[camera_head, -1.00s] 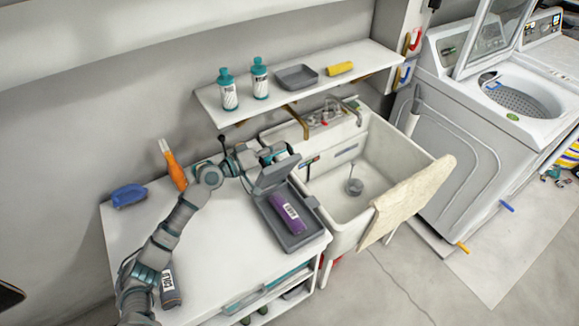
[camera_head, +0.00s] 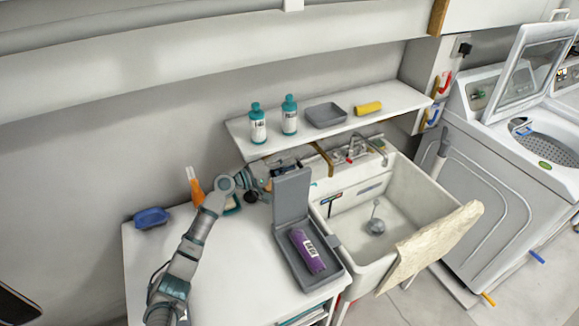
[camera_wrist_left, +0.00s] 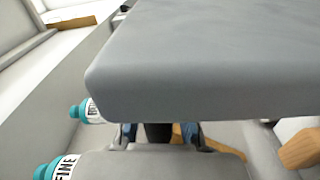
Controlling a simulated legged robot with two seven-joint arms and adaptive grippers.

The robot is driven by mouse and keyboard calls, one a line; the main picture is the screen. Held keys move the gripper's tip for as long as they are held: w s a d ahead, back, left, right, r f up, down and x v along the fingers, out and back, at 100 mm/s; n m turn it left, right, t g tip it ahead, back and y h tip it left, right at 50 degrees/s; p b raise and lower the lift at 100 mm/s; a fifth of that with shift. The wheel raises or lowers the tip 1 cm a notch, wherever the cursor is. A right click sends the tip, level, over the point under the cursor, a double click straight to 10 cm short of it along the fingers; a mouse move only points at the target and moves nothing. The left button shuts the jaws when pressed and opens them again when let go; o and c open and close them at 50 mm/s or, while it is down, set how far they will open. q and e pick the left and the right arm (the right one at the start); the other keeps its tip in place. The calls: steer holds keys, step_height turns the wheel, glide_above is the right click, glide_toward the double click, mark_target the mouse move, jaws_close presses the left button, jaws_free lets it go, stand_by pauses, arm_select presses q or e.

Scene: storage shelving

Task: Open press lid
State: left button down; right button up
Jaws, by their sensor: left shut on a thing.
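The grey press (camera_head: 326,279) sits on the white counter, left of the sink. Its lid (camera_head: 292,196) stands raised, close to upright, at the back of the tray. A purple labelled pack (camera_head: 307,250) lies in the open tray. My left gripper (camera_head: 283,168) is at the back of the lid, partly hidden by it, and is shut on the lid. In the left wrist view the lid (camera_wrist_left: 210,60) fills the upper part as a large grey panel, and the finger contact is hard to see. My right gripper is not in view.
A wall shelf (camera_head: 340,127) with two teal-capped bottles, a grey dish and a yellow roll hangs just above the gripper. The sink (camera_head: 345,217) is on the right, with a cream cloth (camera_head: 430,245) over its edge. A blue dish (camera_head: 151,218) and an orange bottle (camera_head: 195,187) stand at the back left.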

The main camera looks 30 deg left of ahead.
arm_select(q)
steer(key=shift+a+f, duration=0.1)
steer(key=shift+f, duration=0.1)
steer(key=c, duration=1.3)
jaws_free()
steer(key=shift+o, duration=0.8)
steer(key=shift+s+a, duration=0.1)
steer(key=shift+s, duration=0.05)
steer(key=shift+a, duration=0.2)
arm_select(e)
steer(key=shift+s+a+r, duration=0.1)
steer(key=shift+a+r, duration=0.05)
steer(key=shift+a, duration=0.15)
arm_select(q)
steer(key=shift+a, duration=0.1)
steer(key=v, duration=1.2)
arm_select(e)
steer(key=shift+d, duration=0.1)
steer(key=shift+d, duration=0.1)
